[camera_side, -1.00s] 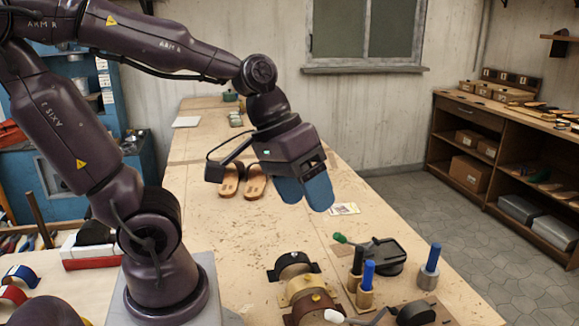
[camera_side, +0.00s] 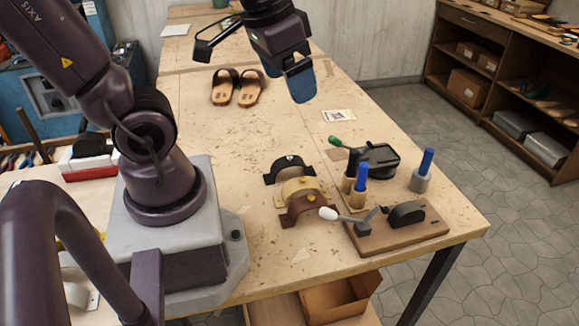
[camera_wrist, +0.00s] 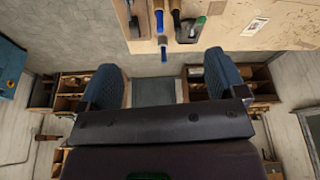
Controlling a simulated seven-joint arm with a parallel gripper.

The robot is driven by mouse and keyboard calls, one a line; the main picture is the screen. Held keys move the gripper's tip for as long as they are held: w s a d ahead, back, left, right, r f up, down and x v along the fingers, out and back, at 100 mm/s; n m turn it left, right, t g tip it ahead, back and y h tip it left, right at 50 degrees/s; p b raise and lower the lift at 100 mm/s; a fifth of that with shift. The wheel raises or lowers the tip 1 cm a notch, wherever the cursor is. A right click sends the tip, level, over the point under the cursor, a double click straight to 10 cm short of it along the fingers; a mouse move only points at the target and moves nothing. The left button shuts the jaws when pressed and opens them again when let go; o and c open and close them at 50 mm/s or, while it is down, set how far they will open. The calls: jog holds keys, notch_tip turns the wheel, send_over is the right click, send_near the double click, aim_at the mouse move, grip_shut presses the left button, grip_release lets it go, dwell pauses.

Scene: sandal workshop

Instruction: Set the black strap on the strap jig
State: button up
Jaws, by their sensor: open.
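The black strap (camera_side: 288,168) is an arched band standing on the table, behind a tan strap (camera_side: 298,187) and a brown strap (camera_side: 305,205). A wooden base (camera_side: 405,238) with a black rounded form (camera_side: 407,213) and a white-knobbed lever, which looks like the strap jig, sits near the table's front right corner. My gripper (camera_side: 286,77) is open and empty, with blue fingers, raised well behind the straps and jig. Its fingers are wide apart in the wrist view (camera_wrist: 164,80). The black strap is not recognisable in the wrist view.
A black device (camera_side: 378,160) with a green handle and several blue-handled tools (camera_side: 360,185) stand right of the straps. Sandals (camera_side: 238,90) lie farther back. A small card (camera_side: 339,115) lies on the right. The middle of the table is clear.

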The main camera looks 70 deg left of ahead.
jog(key=w+a+f+n+g, duration=0.3)
jog(key=a+f, duration=0.4)
jog(key=a, duration=0.1)
jog(key=n, duration=0.4)
send_over(290, 156)
jog(key=a, duration=0.1)
jog(key=f, duration=1.5)
jog(key=shift+w, duration=0.2)
jog(key=f, duration=0.4)
jog(key=shift+s+d+f, duration=0.3)
jog(key=shift+d+f, duration=0.05)
jog(key=shift+d, duration=0.05)
jog(key=shift+f, duration=0.6)
jog(key=c, duration=0.7)
jog(key=shift+c, duration=0.3)
